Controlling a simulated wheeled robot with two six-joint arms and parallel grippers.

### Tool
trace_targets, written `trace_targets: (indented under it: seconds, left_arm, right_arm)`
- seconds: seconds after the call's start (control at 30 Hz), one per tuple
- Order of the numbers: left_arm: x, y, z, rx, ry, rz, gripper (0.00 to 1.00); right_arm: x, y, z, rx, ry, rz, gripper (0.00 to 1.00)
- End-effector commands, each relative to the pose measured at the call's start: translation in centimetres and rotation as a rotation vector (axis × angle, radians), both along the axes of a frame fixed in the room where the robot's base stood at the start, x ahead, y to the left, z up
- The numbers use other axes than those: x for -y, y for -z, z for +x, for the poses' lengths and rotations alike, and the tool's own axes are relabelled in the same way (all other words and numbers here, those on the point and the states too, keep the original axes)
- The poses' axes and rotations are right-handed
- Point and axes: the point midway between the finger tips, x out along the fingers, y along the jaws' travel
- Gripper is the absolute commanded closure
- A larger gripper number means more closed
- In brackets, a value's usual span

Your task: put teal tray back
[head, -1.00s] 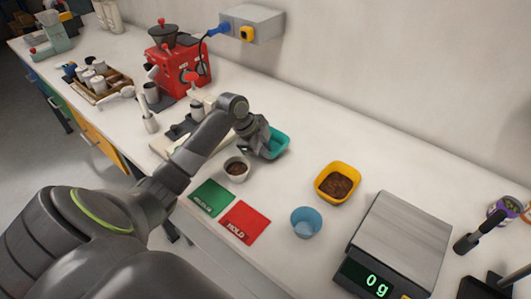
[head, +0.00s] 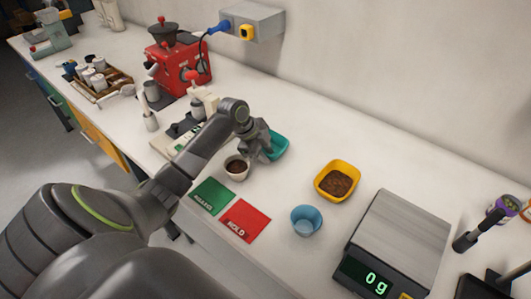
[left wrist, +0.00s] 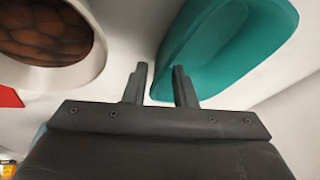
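The teal tray (head: 278,147) sits on the white counter, partly hidden behind my left gripper in the head view. In the left wrist view the teal tray (left wrist: 228,45) is at upper right, and its visible inside looks empty. My left gripper (head: 256,157) is at the tray's near left side. Its two fingers (left wrist: 161,72) are apart, with the tray's near corner seen just beyond and between them; no object is clearly clamped. Whether a finger touches the tray I cannot tell. My right gripper is not in view.
A white cup of brown contents (head: 237,168) stands close left of the gripper. Green (head: 212,196) and red (head: 245,221) cards lie in front. A yellow tray (head: 338,181), blue cup (head: 306,220) and scale (head: 398,240) stand right. A red grinder (head: 178,68) is at the back left.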

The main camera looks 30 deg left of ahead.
Motion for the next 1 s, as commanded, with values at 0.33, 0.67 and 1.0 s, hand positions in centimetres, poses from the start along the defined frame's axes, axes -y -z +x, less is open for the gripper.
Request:
trace_targets:
  seconds: [0.33,0.67,1.0]
  left_arm:
    - [-2.0,-5.4,-1.9,0.005,0.001,0.007,0.76]
    - [-3.5,-9.9,-3.5,0.003,0.0,0.003,0.76]
    - [-3.6,-10.8,-3.8,0.001,0.0,-0.001,0.76]
  right_arm:
    - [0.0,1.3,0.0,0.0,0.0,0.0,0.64]
    - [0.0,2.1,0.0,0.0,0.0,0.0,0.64]
    - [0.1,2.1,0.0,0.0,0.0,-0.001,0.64]
